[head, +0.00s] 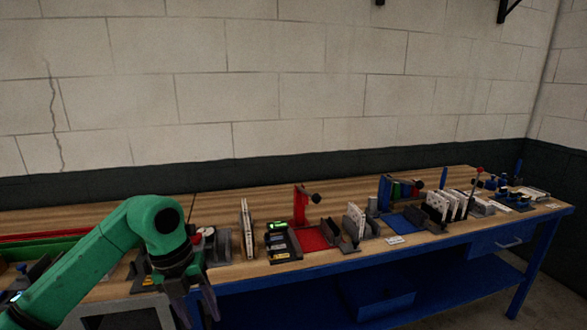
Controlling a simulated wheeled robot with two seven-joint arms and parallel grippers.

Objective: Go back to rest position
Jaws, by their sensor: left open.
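My left arm comes in from the lower left, green with a dark wrist. My left gripper (196,303) points down in front of the workbench (340,257) edge, with its jaws open and nothing seen between them. Its fingertips are near the bottom of the picture and partly dark. My right gripper is not in view.
The bench holds an upright white panel (247,228), a black device with a green display (278,240), a red fixture (312,238), a blue fixture (400,220) and several white boxed filters (446,206). A blue drawer (502,240) hangs under the right end. A block wall stands behind.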

